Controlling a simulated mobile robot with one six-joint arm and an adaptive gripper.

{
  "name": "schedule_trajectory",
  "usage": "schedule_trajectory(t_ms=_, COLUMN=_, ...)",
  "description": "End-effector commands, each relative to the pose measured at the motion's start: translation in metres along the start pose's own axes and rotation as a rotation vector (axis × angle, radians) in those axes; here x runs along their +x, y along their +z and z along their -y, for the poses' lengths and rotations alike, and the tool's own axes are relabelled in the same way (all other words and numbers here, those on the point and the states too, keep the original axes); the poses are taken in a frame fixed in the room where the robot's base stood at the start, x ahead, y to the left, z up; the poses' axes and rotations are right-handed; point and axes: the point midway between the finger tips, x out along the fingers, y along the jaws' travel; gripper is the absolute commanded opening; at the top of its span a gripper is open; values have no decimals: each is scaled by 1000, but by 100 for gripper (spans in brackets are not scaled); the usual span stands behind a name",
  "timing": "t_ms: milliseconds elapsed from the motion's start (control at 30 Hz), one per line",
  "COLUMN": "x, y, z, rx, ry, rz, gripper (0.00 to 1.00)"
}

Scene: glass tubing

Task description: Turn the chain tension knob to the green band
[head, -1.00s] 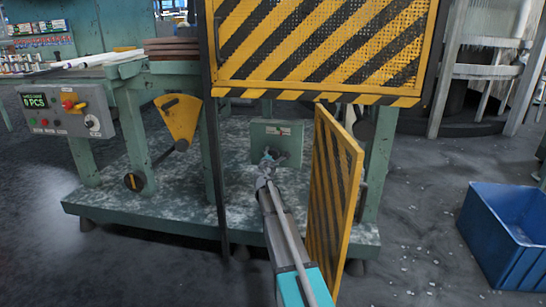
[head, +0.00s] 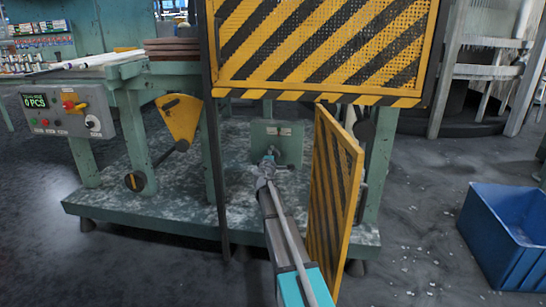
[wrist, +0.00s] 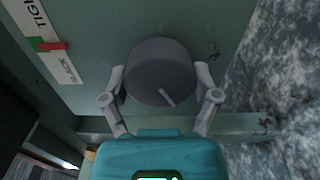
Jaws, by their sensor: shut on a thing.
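The chain tension knob (wrist: 160,80) is a dark grey round knob on a green panel in the wrist view, with a light pointer line on its face aimed to the lower right. My gripper (wrist: 160,84) has one finger on each side of the knob and is shut on it. A white scale strip (wrist: 56,62) at the upper left reads "TIGHT" and "SLACK", with a green band (wrist: 36,43) and a red marker (wrist: 52,46) at the band's edge. In the head view my gripper (head: 268,160) is at the green box (head: 289,142), and hides most of the knob.
An open yellow-black striped door (head: 332,195) stands just right of my arm. A striped guard (head: 320,45) hangs above. A control box (head: 70,110) is at the left, and a blue crate (head: 505,240) stands on the floor at the right.

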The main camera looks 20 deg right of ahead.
Motion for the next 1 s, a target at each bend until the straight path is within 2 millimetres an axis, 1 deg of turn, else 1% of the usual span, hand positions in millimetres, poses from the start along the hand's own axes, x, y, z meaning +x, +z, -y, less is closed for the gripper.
schedule_trajectory(t_ms=33, x=-1, y=5, z=1, rx=3, ry=-1, rz=11, gripper=31)
schedule_trajectory(t_ms=300, x=-1, y=5, z=1, rx=2, ry=-1, rz=11, gripper=31)
schedule_trajectory(t_ms=333, x=-1, y=5, z=1, rx=2, ry=-1, rz=11, gripper=84)
schedule_trajectory(t_ms=400, x=-1, y=5, z=1, rx=1, ry=-1, rz=10, gripper=97)
schedule_trajectory(t_ms=433, x=-1, y=4, z=1, rx=1, ry=-1, rz=9, gripper=100)
schedule_trajectory(t_ms=833, x=-1, y=1, z=0, rx=-1, ry=0, rz=3, gripper=100)
schedule_trajectory(t_ms=1000, x=-6, y=1, z=0, rx=-1, ry=0, rz=2, gripper=100)
